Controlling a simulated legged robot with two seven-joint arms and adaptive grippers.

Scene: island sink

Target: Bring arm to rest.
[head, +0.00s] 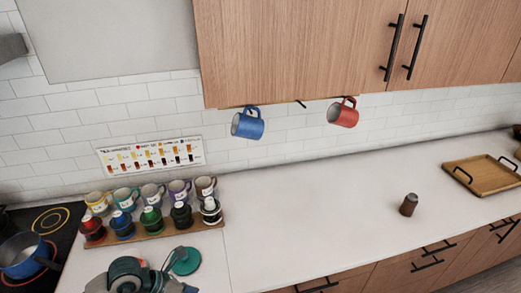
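A blue mug (248,124) and a red mug (343,113) hang under the wooden cabinet (300,50). Several mugs and coloured jars stand on a wooden board (160,232). A blue pot (22,258) sits at left. A small brown jar (409,204) and wooden tray (483,178) stand right. Mid-counter is clear.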

